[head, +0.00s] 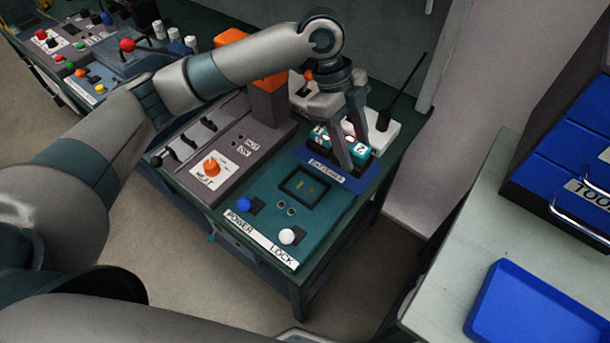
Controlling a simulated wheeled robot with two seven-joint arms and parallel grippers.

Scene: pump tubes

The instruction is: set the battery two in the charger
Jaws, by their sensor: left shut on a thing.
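My left gripper (350,148) points down over the blue battery tray (322,171) at the back of the green table. It is shut on a teal battery with a white label (361,148), which I take for battery two; its number is small and hard to read. The battery is at the tray, and I cannot tell whether it is lifted. Another teal battery (321,134) stands to its left, partly hidden by the fingers. The charger (304,187) is a teal panel with an empty dark square socket, in front of the tray. My right gripper is not in view.
A blue knob (243,204) marked POWER and a white knob (287,236) marked LOCK sit at the charger's front. A heat panel with an orange knob (211,168) is to the left. A white radio-like box with an antenna (383,128) stands behind the tray.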

